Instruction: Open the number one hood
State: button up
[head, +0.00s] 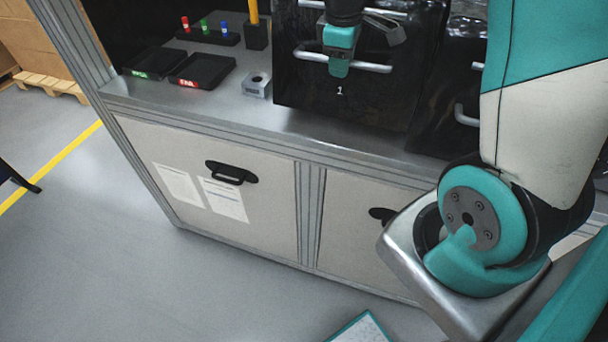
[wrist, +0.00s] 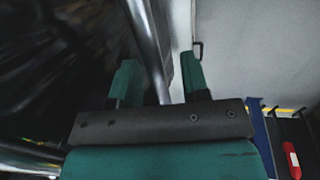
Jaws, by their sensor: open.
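The number one hood (head: 310,94) is a glossy black front marked with a white "1", standing on the bench. A horizontal metal handle bar (head: 375,68) crosses it above the number. My gripper (head: 338,70) is at the middle of this bar. In the wrist view my gripper (wrist: 158,80) has its two teal fingers apart, and a metal bar (wrist: 147,40) runs between them. Contact between fingers and bar cannot be told. The hood looks shut; the gripper hides part of the bar.
A second black hood (head: 445,95) with its own handle (head: 466,116) stands to the right. Two black trays, one the red-labelled tray (head: 202,68), and a small metal block (head: 256,84) sit on the bench at left. The bench's front strip (head: 225,118) is clear.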

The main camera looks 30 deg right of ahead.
aim_at(335, 89)
notch_tip(335, 89, down, 6)
jog(key=s+a+r+b, duration=0.1)
jog(key=s+a+b, duration=0.1)
jog(key=a+b, duration=0.1)
notch_tip(335, 89, up, 17)
jog(key=s+a+b, duration=0.2)
jog(key=s+a+f+y+b, duration=0.2)
jog(key=s+a+f+b, duration=0.2)
jog(key=a+f, duration=0.3)
jog(key=s+a+f+y+b, duration=0.1)
jog(key=s+a+f+b, duration=0.4)
jog(key=f, duration=0.5)
jog(key=shift+s+a+f+y, duration=0.15)
jog(key=shift+s+a+y, duration=0.25)
jog(key=shift+s+a, duration=0.85)
jog(key=shift+w+a, duration=0.1)
jog(key=shift+a, duration=0.1)
jog(key=s+a, duration=0.1)
jog(key=s, duration=0.1)
jog(key=s+a+f+g+y, duration=0.1)
jog(key=s+a, duration=0.1)
jog(key=s, duration=0.1)
jog(key=s+a+f+y, duration=0.1)
jog(key=s+a, duration=0.1)
jog(key=shift+s+f+m, duration=0.15)
jog(key=shift+s+m, duration=0.15)
jog(key=shift+s, duration=0.1)
jog(key=c, duration=0.6)
jog(key=shift+s, duration=0.1)
grip_shut()
